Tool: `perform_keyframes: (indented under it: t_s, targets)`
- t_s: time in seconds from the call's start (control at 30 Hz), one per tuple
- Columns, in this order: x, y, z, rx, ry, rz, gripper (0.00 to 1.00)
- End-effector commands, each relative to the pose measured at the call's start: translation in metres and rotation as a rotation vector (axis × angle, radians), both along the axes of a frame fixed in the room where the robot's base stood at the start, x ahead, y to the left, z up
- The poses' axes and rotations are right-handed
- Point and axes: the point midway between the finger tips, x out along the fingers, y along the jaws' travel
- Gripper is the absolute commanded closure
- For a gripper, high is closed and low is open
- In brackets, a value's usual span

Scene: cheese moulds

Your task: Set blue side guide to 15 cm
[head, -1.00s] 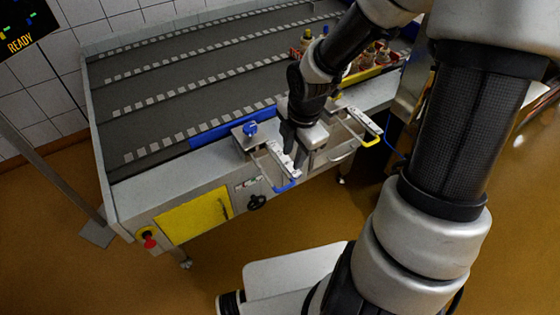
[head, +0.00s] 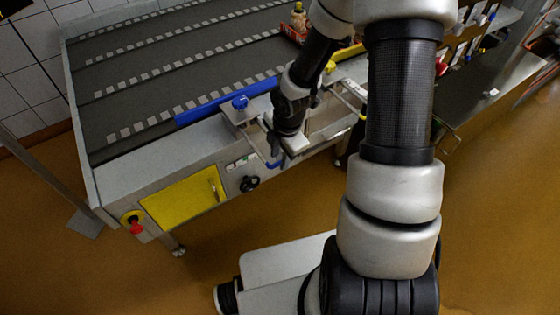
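The blue side guide (head: 222,101) is a long blue bar along the near edge of the conveyor (head: 165,75). A blue knob (head: 240,102) sits on the metal bracket beside it. A blue handle (head: 273,163) hangs at the bracket's near end, partly hidden. My gripper (head: 292,146) is over the bracket's rod and scale area, right of the knob and close to the blue handle. My gripper and wrist cover the scale, so no reading shows. I cannot tell whether the fingers are open or touching the handle.
A yellow guide (head: 348,52) and yellow knob (head: 330,67) lie to the right, behind my arm. A yellow panel (head: 180,203), red stop button (head: 136,227) and black handwheel (head: 249,184) are on the conveyor's front. A metal table (head: 490,95) stands at right. Floor in front is open.

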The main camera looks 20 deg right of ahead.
Motion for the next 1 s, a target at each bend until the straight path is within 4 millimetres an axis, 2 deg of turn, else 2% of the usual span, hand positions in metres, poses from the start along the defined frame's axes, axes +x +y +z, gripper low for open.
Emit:
perform_keyframes:
  t_s: [0.1,0.4,0.57,0.6,0.87,1.0]
  targets:
    - [0.001,0.000,-0.008,-0.001,0.002,0.000,0.71]
    - [0.001,0.000,-0.009,0.000,0.001,-0.001,0.71]
    - [0.001,0.000,-0.009,0.000,0.001,0.000,0.98]
    - [0.001,0.000,-0.009,0.000,0.001,0.000,1.00]
    - [0.003,0.001,-0.008,0.000,0.001,0.000,1.00]
    - [0.015,0.006,-0.007,0.001,-0.001,0.000,1.00]
